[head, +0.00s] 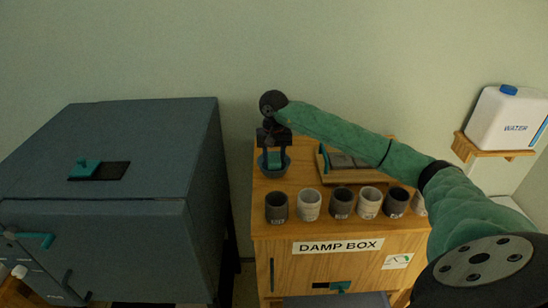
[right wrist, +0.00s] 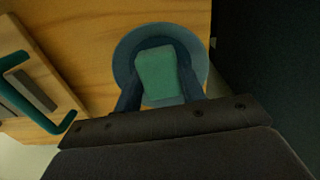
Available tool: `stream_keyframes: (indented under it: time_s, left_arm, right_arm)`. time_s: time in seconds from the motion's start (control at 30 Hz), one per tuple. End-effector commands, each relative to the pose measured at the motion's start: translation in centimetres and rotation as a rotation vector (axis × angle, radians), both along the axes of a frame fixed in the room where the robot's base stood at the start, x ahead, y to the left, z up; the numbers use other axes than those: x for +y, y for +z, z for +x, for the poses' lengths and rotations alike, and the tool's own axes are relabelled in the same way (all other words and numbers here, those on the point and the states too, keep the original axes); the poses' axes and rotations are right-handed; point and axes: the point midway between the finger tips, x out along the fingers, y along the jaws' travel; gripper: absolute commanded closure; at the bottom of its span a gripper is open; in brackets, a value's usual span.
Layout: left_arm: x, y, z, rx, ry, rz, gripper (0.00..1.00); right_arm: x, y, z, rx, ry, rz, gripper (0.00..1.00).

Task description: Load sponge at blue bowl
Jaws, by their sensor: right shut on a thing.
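A small blue bowl (head: 274,173) stands on the back left of the wooden cabinet top. It also shows in the right wrist view (right wrist: 124,62) as a round dark-blue rim. My right gripper (head: 273,152) points down over the bowl. Its two fingers are shut on the green sponge (right wrist: 157,75). In the right wrist view the sponge lies within the bowl's outline. I cannot tell whether it touches the bowl's bottom. My left gripper is not in view.
Several grey and white cups (head: 309,205) stand in a row along the cabinet's front edge. A wooden tray (head: 322,166) with grey blocks lies right of the bowl. A large dark kiln-like box (head: 100,225) stands left. A white water jug (head: 507,118) sits on a shelf.

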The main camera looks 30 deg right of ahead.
Motion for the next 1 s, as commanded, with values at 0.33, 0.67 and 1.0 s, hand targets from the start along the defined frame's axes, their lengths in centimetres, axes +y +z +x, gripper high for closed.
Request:
stream_keyframes:
  time_s: [0.33,0.67,1.0]
  left_arm:
    - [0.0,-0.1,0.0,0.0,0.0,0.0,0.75]
    - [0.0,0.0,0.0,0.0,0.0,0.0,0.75]
    - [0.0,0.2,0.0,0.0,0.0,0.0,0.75]
  right_arm:
    - [0.1,-0.3,-0.1,0.004,0.001,0.0,0.78]
    - [0.0,0.3,-0.1,0.003,0.001,-0.001,0.78]
    - [0.0,2.7,0.0,0.0,0.001,0.0,0.78]
